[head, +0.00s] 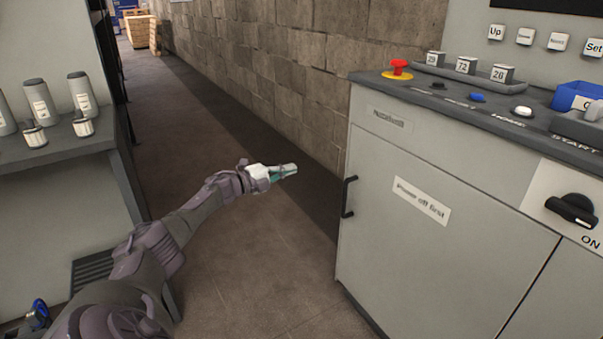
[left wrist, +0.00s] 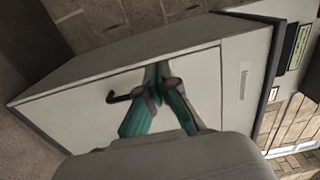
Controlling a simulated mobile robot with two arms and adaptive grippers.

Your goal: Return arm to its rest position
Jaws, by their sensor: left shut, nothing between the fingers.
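My left arm comes in from the lower left in the head view and reaches out over the open floor. My left gripper (head: 285,171) is at its end, left of the grey cabinet (head: 430,240) and apart from it. Its fingers are shut and hold nothing. In the left wrist view the closed fingertips (left wrist: 158,72) show in front of the cabinet door (left wrist: 85,100) with its black handle (left wrist: 125,95). My right gripper is in neither view.
A shelf with several cylinders (head: 40,102) stands at left. The floor (head: 240,260) between is clear.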

